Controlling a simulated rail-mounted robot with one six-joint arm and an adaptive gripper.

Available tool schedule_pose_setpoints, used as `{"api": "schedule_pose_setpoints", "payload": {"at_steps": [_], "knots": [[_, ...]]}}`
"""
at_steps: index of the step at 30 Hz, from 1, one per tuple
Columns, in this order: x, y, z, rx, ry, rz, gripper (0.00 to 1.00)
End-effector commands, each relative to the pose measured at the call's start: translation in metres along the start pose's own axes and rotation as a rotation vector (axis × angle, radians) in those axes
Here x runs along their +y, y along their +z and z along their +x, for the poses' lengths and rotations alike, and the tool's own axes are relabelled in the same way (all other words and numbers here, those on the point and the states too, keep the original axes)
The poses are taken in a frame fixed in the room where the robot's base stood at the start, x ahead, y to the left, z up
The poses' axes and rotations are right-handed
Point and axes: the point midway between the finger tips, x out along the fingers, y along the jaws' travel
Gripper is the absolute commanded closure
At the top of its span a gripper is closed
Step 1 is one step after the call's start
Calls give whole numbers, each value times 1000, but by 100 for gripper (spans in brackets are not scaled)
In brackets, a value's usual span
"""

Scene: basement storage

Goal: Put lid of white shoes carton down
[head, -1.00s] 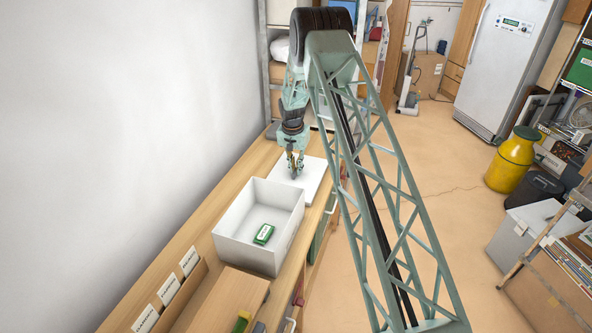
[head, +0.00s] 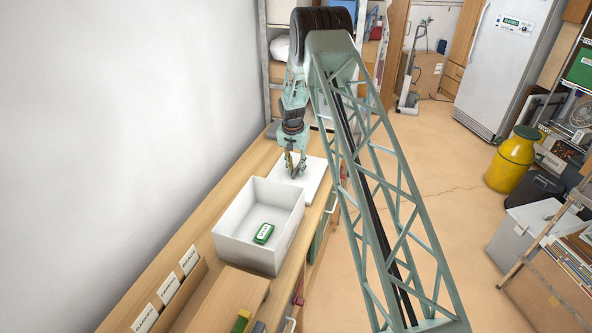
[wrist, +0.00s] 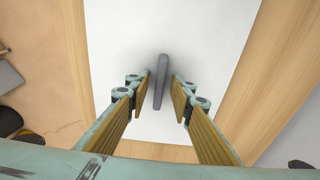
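The white lid (head: 312,180) lies flat on the wooden workbench, just behind the open white carton (head: 240,238). In the wrist view the lid (wrist: 205,45) fills the middle, with a grey upright handle (wrist: 160,82) on it. My gripper (head: 294,168) points down over the lid. In the wrist view my gripper (wrist: 162,82) is open, with one finger on each side of the handle and a small gap on both sides. A green labelled box (head: 263,233) lies inside the carton.
A wooden box with labelled cards (head: 169,289) stands at the near end of the bench. A wall runs along the left, and shelving (head: 277,75) stands beyond the lid.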

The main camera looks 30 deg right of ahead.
Motion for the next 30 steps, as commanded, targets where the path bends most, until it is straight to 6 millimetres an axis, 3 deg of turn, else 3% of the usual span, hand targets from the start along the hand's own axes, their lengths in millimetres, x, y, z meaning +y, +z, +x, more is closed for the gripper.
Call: {"api": "schedule_pose_setpoints", "payload": {"at_steps": [11,30], "knots": [[0,-1,-18,2,-1,0,79],[0,-1,-94,1,-1,0,79]]}}
